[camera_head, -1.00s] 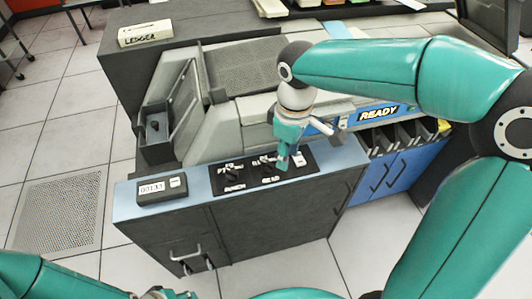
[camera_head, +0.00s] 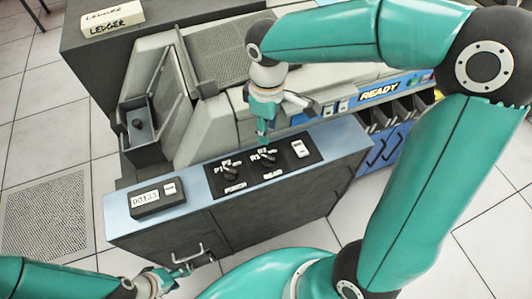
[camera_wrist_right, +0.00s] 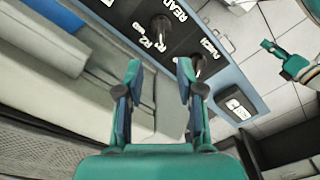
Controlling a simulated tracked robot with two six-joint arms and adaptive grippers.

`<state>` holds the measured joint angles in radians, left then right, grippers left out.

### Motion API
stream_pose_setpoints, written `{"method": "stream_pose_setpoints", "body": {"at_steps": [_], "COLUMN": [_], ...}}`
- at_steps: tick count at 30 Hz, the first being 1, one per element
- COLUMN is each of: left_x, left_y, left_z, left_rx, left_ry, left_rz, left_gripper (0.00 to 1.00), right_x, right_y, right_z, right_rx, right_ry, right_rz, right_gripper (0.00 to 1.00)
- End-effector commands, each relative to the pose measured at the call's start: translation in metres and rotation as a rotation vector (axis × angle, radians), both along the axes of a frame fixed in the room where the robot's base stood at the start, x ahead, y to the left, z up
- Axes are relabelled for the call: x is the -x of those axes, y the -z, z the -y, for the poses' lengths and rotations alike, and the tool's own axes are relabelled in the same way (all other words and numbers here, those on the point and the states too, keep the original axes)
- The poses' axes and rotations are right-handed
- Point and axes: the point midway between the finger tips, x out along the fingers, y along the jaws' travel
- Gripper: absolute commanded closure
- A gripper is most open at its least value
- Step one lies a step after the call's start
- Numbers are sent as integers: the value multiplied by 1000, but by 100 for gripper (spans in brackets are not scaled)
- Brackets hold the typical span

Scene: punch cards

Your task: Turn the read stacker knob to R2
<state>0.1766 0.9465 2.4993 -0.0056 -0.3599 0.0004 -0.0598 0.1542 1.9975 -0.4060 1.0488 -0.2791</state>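The read stacker knob (camera_head: 269,159) is a dark knob on the black panel (camera_head: 217,191), beside the R1 and R2 labels and above the word READ. It also shows in the right wrist view (camera_wrist_right: 160,26).
The punch knob (camera_head: 231,174) stands left of the read knob, close to one finger in the wrist view. A white switch (camera_head: 300,148) is at the panel's right end. A counter box (camera_head: 158,198) sits on the blue ledge. The grey machine body rises behind the panel.

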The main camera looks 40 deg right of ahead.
Motion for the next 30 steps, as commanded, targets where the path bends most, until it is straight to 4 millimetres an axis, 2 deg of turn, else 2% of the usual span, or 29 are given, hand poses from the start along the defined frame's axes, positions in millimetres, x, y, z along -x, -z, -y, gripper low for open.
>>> {"method": "stream_pose_setpoints", "body": {"at_steps": [1, 9, 15, 21, 30], "left_x": [0, 0, 0, 0, 0], "left_y": [2, 8, 11, 12, 12], "left_z": [0, 0, 0, 0, 0], "left_rx": [0, 0, 0, 0, 0], "left_ry": [0, 0, 0, 0, 0], "left_rz": [0, 1, 1, 1, 1], "left_gripper": [60, 60, 60, 60, 60], "right_x": [2, 3, 2, 2, 2], "right_y": [14, 72, 102, 115, 117], "right_z": [1, 2, 2, 2, 2], "right_rx": [1, -1, -1, -2, -1], "right_ry": [2, 4, 5, 5, 6], "right_rz": [-7, -6, -4, -1, -1], "right_gripper": [62, 62, 62, 62, 62]}}
